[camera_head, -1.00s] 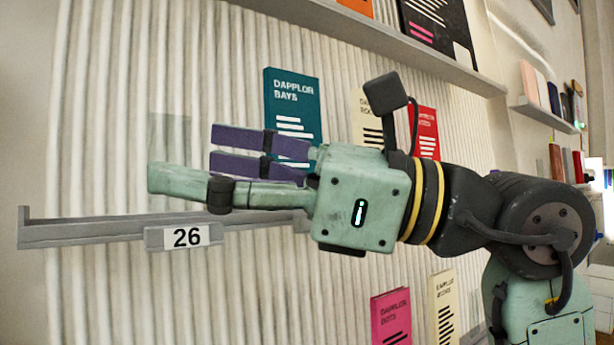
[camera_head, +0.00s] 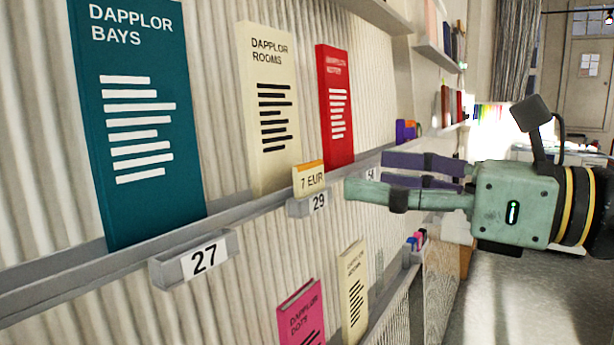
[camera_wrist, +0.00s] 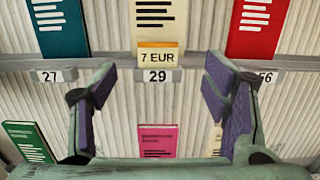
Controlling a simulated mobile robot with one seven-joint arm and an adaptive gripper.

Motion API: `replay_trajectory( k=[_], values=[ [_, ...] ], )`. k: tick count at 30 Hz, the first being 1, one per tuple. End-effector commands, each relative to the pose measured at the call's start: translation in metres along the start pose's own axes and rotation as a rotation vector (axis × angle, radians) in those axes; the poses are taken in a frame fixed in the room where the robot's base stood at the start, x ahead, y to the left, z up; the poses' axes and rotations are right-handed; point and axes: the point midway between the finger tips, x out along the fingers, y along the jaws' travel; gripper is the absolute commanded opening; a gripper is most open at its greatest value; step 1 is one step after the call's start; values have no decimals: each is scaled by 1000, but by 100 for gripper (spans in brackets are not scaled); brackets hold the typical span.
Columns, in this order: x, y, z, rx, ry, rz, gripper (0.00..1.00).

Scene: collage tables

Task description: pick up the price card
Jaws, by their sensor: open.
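The price card (camera_head: 309,179) is a small yellow-and-cream card reading "7 EUR". It stands on the grey shelf ledge (camera_head: 225,222), just above the label 29 (camera_head: 318,202) and in front of the cream book "Dapplor Rooms" (camera_head: 268,110). In the wrist view the price card (camera_wrist: 157,55) is centred beyond my gripper (camera_wrist: 160,85), between the lines of its two fingers. My gripper (camera_head: 365,175) also shows in the head view, to the right of the card. Its purple-padded fingers are spread apart, with nothing between them.
A teal book (camera_head: 140,120) and a red book (camera_head: 336,105) stand on the same ledge on either side. Label 27 (camera_head: 200,258) juts out at the left. A pink book (camera_head: 302,318) and another cream book (camera_head: 353,290) stand lower down. Open floor lies at the right.

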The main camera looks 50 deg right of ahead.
Motion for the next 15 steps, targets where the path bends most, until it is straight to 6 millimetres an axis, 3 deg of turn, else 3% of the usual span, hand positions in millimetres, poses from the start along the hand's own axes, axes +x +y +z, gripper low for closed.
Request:
replay_trajectory(
  k=[15],
  values=[
    [64, 4, 6, 1, -1, 4, 69]
  ],
)
